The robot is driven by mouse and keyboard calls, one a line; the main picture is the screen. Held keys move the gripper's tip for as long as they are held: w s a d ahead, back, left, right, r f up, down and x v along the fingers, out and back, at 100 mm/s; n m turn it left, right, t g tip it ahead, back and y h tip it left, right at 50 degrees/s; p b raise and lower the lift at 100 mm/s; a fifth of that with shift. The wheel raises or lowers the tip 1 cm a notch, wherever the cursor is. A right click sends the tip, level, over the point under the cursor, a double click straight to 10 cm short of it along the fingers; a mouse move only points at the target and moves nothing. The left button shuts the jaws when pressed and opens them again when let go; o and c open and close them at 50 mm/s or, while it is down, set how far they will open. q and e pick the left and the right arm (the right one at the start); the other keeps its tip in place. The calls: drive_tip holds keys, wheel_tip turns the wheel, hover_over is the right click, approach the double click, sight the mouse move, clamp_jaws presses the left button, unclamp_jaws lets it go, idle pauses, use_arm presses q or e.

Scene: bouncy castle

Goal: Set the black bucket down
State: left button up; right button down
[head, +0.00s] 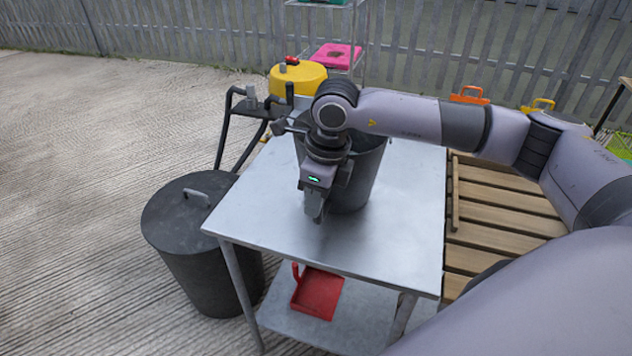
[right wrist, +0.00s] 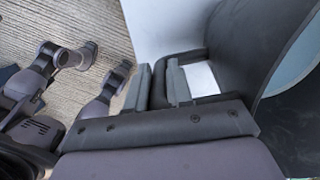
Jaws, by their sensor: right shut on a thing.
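The black bucket (head: 368,178) is upright over the metal table (head: 255,205), in the table's middle. I cannot tell whether its base touches the tabletop. My right gripper (head: 316,206) reaches down at the bucket's near left side and hides part of it. In the right wrist view the gripper (right wrist: 160,88) is shut on the bucket's dark side handle (right wrist: 185,58). The bucket's wall (right wrist: 250,45) curves away to the right there. My left gripper is not in view.
A dark lidded bin (head: 185,235) stands left of the table. A red dustpan (head: 318,293) lies on the lower shelf. A yellow-topped object (head: 297,77) and a rack with a pink item (head: 335,55) are behind. Slatted wood (head: 505,205) lies right. The tabletop's front is clear.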

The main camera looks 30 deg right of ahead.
drive_tip(key=shift+w, duration=0.15)
drive_tip(key=shift+f, duration=0.15)
drive_tip(key=c, duration=1.4)
unclamp_jaws()
drive_tip(key=shift+f, duration=0.2)
drive_tip(key=o, duration=0.4)
drive_tip(key=shift+r, duration=0.1)
